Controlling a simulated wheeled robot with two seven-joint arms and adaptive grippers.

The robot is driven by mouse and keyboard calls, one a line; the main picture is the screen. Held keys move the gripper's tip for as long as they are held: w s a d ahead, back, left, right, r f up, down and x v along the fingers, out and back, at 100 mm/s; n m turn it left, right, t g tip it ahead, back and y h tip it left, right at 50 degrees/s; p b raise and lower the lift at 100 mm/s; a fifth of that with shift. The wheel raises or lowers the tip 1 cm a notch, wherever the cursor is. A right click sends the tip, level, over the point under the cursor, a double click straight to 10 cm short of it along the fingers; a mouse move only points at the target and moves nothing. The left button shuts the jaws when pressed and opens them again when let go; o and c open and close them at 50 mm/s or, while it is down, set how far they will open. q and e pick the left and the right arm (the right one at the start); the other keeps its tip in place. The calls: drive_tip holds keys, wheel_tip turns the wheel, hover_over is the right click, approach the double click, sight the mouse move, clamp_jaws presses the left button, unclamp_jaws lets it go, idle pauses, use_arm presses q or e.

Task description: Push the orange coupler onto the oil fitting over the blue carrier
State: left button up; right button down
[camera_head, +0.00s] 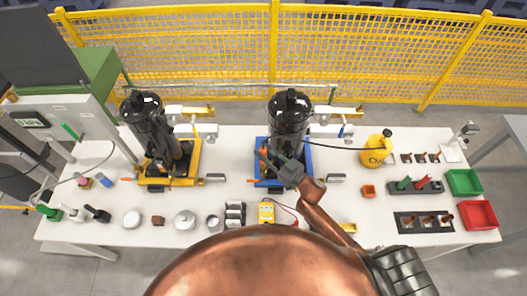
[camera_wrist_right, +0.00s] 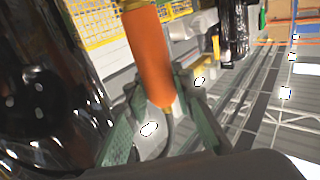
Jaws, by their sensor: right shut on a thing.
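The orange coupler (camera_wrist_right: 148,58) is an orange cylinder in the right wrist view. My right gripper (camera_wrist_right: 163,95) has its green fingers closed around the coupler's lower end, and a dark hose shows just below it. In the head view my right gripper (camera_head: 268,160) is in front of the black compressor (camera_head: 290,115), over the blue carrier (camera_head: 308,152). The compressor's glossy black body fills the left of the wrist view. I cannot make out the oil fitting or whether the coupler touches it. My left gripper is not in view.
A second black compressor stands in a yellow carrier (camera_head: 154,181) at left. A yellow can (camera_head: 376,150) has a dark hose running towards the compressor. Green (camera_head: 464,183) and red (camera_head: 478,215) bins are at the right. Small parts line the table's front; a yellow fence stands behind.

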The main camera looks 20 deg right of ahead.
drive_tip(key=shift+f+b, duration=0.7)
drive_tip(key=shift+f, duration=0.4)
drive_tip(key=c, duration=1.6)
unclamp_jaws()
drive_tip(key=v, duration=1.2)
drive_tip(key=shift+a, duration=0.15)
